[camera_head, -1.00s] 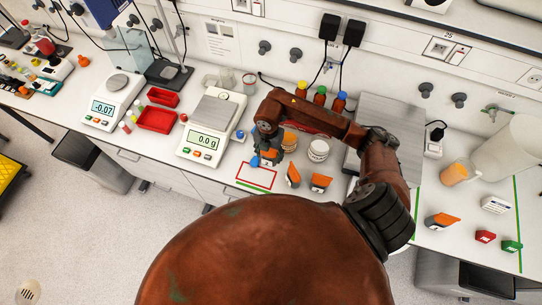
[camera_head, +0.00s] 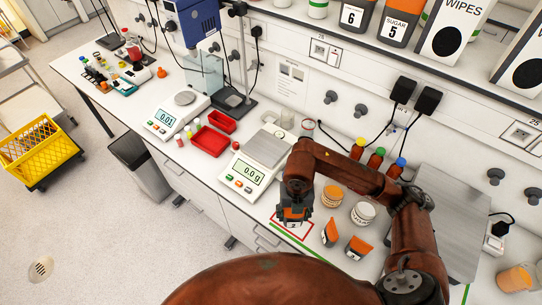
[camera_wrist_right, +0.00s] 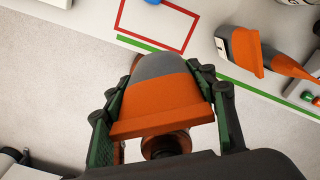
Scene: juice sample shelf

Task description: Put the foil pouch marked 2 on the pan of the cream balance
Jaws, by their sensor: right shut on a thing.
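My right gripper (camera_head: 295,192) is shut on an orange and grey foil pouch (camera_head: 292,213), above or near a red outlined rectangle on the bench. A small white label shows on the pouch, probably with a 2. In the right wrist view the pouch (camera_wrist_right: 160,95) sits between the green-sided fingers (camera_wrist_right: 160,110). The nearer cream-white balance (camera_head: 236,180) stands left of and behind the gripper; its pan (camera_head: 267,148) is bare and its display reads 0.0 g. A second pale balance (camera_head: 165,127) farther left reads 0.01. My left gripper is not in view.
Two other orange and grey pouches (camera_head: 330,231) (camera_head: 358,247) stand right of the rectangle. Two tubs (camera_head: 332,196) (camera_head: 363,213) and several capped bottles (camera_head: 375,158) are behind. Red trays (camera_head: 210,140) lie between the balances. My arm crosses the bench at right.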

